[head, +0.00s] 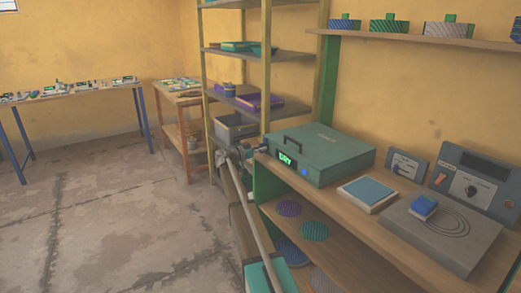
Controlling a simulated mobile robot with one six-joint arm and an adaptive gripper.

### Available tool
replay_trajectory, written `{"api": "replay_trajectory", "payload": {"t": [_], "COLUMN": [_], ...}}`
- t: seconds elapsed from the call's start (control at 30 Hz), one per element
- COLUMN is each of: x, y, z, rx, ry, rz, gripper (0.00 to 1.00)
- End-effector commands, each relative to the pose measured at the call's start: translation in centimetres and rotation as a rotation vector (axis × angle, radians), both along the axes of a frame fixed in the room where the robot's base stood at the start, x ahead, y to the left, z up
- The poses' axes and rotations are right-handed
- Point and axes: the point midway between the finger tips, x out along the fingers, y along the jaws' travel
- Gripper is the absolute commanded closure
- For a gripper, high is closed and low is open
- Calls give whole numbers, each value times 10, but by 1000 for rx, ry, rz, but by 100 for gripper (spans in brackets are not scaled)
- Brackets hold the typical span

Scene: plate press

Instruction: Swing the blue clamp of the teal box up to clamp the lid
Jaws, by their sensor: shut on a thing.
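The teal box (335,160) stands on the wooden bench top. Its lid (325,141) is down and has a dark handle. A lit green "DRY" sign (285,160) is on its front, with a small blue part (304,172) to the right of the sign. My gripper (264,149) is at the front left corner of the box, left of the sign. It is shut at the blue clamp there, which is small and mostly hidden by the fingers. The clamp's angle cannot be made out.
A white-framed blue pad (367,194), a grey plate with a blue block (424,206) and control boxes (476,183) stand right of the box. Round patterned discs (314,231) lie on the lower shelf. A metal rack (235,50) stands behind. The floor at left is clear.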

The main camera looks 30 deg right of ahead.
Motion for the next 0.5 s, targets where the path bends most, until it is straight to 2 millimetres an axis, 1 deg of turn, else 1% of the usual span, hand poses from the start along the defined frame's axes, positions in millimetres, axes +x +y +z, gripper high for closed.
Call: {"api": "replay_trajectory", "payload": {"t": [0.03,0.2,0.5], "x": [0,0,0], "y": [-6,-6,-6], "z": [1,1,1], "rx": [-1,-1,0], "ry": [-18,-61,-74], "rz": [-4,-4,-4], "gripper": [100,100,100]}}
